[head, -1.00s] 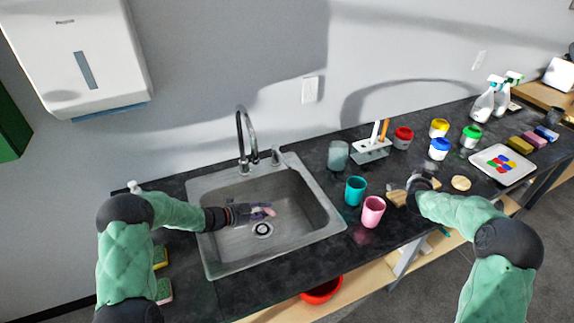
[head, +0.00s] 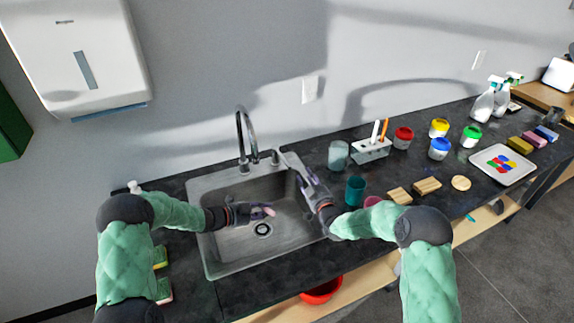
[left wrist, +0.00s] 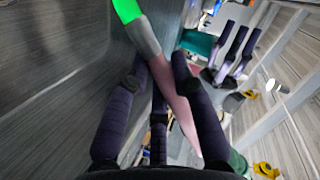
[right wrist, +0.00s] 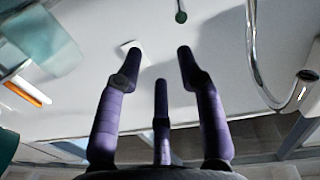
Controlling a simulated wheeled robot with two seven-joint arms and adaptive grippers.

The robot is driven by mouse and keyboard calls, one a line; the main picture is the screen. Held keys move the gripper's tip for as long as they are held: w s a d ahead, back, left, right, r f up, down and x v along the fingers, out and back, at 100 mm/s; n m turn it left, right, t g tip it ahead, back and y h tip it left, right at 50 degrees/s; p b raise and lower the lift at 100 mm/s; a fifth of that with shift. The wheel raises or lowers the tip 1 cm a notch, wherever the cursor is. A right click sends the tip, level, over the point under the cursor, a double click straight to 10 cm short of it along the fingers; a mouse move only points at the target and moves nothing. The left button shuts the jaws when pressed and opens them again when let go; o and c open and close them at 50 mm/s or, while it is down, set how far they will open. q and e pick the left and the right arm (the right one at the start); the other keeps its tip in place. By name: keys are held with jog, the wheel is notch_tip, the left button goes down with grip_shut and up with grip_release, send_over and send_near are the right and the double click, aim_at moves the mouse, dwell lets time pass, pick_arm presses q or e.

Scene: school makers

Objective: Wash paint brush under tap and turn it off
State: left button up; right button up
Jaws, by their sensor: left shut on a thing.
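The paint brush (left wrist: 172,90) has a pink handle, a grey ferrule and bright green bristles. My left gripper (left wrist: 158,70) is shut on its handle. In the head view the left gripper (head: 248,212) is low inside the sink (head: 215,258), with a bit of the pink handle (head: 266,211) showing. The curved chrome tap (head: 241,125) stands at the sink's back rim, with a small upright fitting (head: 276,157) to its right. I cannot make out running water. My right gripper (head: 300,172) is open and empty over the sink's right rim; the tap's spout (right wrist: 255,60) is at right in the right wrist view.
A teal cup (head: 355,189), a partly hidden pink cup (head: 372,201) and a glass jar (head: 338,155) stand right of the sink. Sponges (head: 162,290) lie at its left. Paint jars, a brush holder (head: 371,150) and a palette (head: 502,165) are farther right.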

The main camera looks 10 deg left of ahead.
jog(key=s+a+f+n, duration=0.1)
jog(key=s+a, duration=0.1)
jog(key=y, duration=0.1)
send_near(281, 156)
jog(key=x, duration=0.5)
jog(key=shift+w+d+f, duration=0.15)
jog(key=shift+w, duration=0.1)
grip_shut()
